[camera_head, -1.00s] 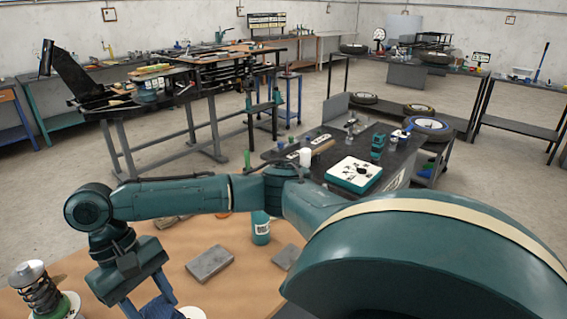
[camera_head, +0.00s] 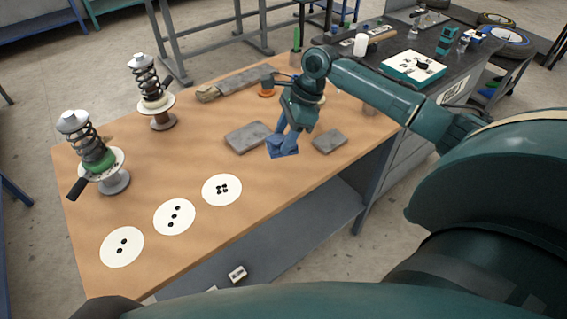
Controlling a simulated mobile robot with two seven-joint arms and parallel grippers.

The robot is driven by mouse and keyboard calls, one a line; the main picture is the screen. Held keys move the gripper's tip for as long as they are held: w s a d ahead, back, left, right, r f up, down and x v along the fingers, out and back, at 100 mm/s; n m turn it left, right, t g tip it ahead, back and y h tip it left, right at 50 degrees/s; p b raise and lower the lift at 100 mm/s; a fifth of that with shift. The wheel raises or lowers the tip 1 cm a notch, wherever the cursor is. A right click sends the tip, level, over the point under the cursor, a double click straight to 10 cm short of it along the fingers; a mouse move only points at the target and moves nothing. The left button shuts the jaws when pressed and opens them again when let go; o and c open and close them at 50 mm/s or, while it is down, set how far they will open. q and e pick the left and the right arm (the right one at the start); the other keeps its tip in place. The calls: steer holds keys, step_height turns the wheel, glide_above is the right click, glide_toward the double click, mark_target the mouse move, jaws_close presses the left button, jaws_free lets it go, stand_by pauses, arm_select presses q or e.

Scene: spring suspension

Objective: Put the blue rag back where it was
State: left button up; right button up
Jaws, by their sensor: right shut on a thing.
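The blue rag (camera_head: 282,149) hangs from my right gripper (camera_head: 289,137), which is shut on it. The rag is over the wooden bench (camera_head: 180,150), between two flat grey blocks, the larger one (camera_head: 249,137) on its left and the smaller one (camera_head: 329,141) on its right. I cannot tell whether the rag's lower edge touches the bench top. My right arm comes in from the right and covers part of the bench's far side. My left gripper is not in view.
Two spring assemblies, one with a green part (camera_head: 97,160) and one at the back (camera_head: 152,90), stand at the left. Three white discs with black dots (camera_head: 174,216) lie along the near side. A dark table (camera_head: 385,80) stands behind. The bench's middle left is clear.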

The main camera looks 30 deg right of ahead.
step_height(320, 180, down, 7)
steer(key=shift+f, duration=0.15)
steer(key=shift+f, duration=0.1)
stand_by(0.3)
steer(key=o, duration=1)
steer(key=shift+c, duration=0.2)
steer(key=v, duration=1.2)
steer(key=shift+a, duration=0.2)
